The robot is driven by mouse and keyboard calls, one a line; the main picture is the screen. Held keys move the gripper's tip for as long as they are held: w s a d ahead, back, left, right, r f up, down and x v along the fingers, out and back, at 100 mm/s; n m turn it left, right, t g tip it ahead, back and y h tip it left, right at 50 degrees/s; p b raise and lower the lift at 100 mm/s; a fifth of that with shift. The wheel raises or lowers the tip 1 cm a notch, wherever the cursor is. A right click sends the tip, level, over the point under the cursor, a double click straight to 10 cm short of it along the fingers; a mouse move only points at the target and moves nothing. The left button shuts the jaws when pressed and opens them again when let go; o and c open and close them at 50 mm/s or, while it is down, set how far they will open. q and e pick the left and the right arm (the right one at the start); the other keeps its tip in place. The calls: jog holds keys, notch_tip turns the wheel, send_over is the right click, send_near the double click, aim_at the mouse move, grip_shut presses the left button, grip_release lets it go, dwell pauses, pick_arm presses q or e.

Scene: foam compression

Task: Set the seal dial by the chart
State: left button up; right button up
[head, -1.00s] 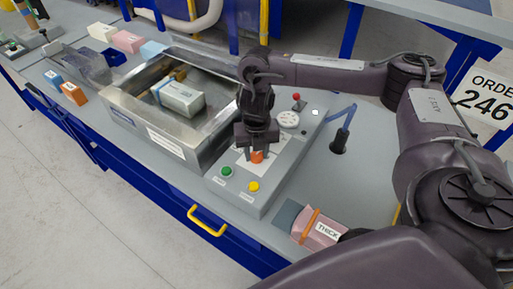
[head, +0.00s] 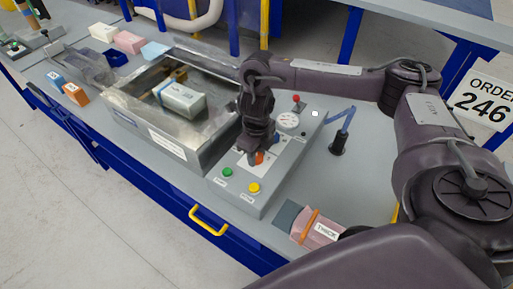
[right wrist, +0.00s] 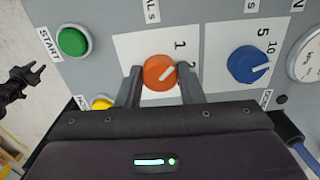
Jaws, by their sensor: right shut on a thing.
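The orange seal dial (head: 259,158) is on the grey control panel (head: 232,190). My right gripper (head: 262,152) points down at it, its fingers on either side. In the right wrist view the orange dial (right wrist: 158,73) sits between the fingers of the shut right gripper (right wrist: 160,84). The label above is partly cut off. A dark claw at the left edge of that view looks like my left gripper (right wrist: 27,76), its fingers apart and empty. I see no readable chart.
A blue dial (right wrist: 247,64) marked 5 and 10 is beside the orange one. Green (head: 227,172) and yellow (head: 254,188) buttons are at the panel's front. A metal chamber (head: 190,151) holds a wrapped package. A pink block (head: 322,230) labelled THICK lies right. An ORDER 246 sign (head: 484,100) stands behind.

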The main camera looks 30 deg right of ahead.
aim_at(257, 156)
jog(key=shift+n, duration=0.3)
dwell(0.4)
jog(key=o, duration=1)
jog(key=shift+r, duration=0.1)
jog(key=shift+r+p, duration=1.2)
jog(key=shift+r, duration=2.7)
jog(key=shift+s+f, duration=0.15)
